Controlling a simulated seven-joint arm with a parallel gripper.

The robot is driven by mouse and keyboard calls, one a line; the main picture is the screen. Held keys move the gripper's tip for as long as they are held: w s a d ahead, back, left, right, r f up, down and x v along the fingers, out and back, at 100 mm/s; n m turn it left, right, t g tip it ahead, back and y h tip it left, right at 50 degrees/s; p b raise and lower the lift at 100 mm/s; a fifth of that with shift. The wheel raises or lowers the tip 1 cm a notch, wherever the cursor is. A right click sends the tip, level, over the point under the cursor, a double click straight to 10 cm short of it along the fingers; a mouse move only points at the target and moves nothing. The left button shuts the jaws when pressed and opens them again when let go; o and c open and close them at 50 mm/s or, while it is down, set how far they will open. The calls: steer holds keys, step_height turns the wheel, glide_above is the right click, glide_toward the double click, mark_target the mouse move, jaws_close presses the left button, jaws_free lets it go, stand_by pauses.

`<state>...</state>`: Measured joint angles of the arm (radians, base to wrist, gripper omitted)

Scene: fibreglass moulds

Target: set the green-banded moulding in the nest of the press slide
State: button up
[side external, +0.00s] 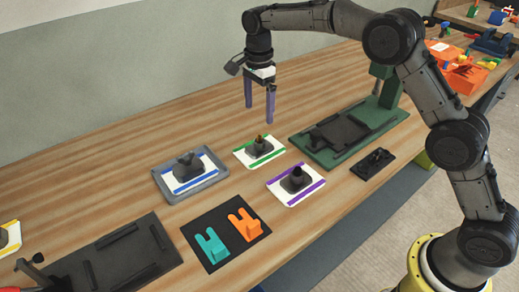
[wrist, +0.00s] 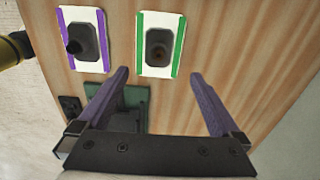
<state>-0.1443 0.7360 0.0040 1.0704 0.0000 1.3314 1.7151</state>
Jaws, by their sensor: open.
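The green-banded moulding (side external: 260,148) is a dark grey block with a small brownish top, on a white card with green bands. It also shows in the wrist view (wrist: 160,46), at top centre. My gripper (side external: 259,112) is open and empty, above and a little behind the moulding in the side view. Its purple fingers stand apart in the wrist view (wrist: 159,75). The press (side external: 318,150) has a green base to the right of the moulding, with a dark slide (side external: 341,131) on it. The inside of the nest is too small to make out.
A purple-banded moulding (side external: 296,180) stands close in front of the green-banded one. A blue-banded moulding (side external: 187,168) sits in a grey tray to the left. A small black plate (side external: 372,164) lies before the press. A black mat (side external: 217,262) holds teal and orange pieces. The table's back left is clear.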

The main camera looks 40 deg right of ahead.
mark_target(259, 136)
step_height(259, 136, down, 12)
steer(key=shift+s+f, duration=0.15)
jaws_close()
stand_by(0.8)
